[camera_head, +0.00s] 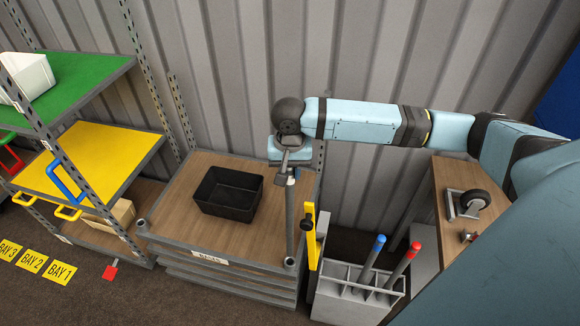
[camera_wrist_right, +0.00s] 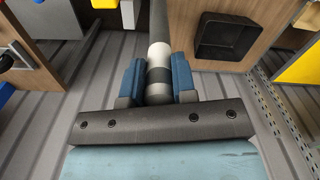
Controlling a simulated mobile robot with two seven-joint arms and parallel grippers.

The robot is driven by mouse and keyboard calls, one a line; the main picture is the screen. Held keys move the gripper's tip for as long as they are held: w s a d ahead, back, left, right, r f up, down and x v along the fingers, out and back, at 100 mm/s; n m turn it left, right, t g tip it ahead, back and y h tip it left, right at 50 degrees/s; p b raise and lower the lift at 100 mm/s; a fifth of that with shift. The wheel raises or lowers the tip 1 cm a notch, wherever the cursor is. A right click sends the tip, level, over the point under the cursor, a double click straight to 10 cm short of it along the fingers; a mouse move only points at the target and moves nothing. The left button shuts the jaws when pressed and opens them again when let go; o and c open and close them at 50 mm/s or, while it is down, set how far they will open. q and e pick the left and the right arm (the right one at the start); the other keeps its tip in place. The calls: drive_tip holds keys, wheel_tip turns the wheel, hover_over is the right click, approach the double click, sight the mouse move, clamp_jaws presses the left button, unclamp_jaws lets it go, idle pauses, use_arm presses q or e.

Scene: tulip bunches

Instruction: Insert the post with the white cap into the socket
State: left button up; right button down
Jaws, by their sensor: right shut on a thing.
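My right gripper (camera_head: 285,160) is shut on the post with the white cap (camera_head: 290,215), near its top end. The post hangs about upright over the right side of the wooden-topped rack. The white cap (camera_wrist_right: 158,54) shows between the fingers in the right wrist view, with the dark grey shaft running away from it. A small round socket (camera_head: 289,262) is at the rack's front right corner. The post's lower end appears at or just above this socket; I cannot tell whether it is inside. My left gripper is not in view.
A black bin (camera_head: 228,194) stands on the rack top (camera_head: 180,190). A grey holder (camera_head: 350,300) with a blue-capped post (camera_head: 373,257) and a red-capped post (camera_head: 403,265) stands to the right. A yellow upright piece (camera_head: 312,240) is close beside the post. Coloured shelves (camera_head: 95,155) stand left.

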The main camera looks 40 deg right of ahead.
sight(290, 185)
drive_tip(key=shift+f, duration=0.1)
drive_tip(key=shift+f, duration=5.15)
drive_tip(key=c, duration=0.8)
unclamp_jaws()
drive_tip(key=shift+c, duration=0.2)
drive_tip(key=shift+f, duration=0.1)
drive_tip(key=shift+r, duration=2.55)
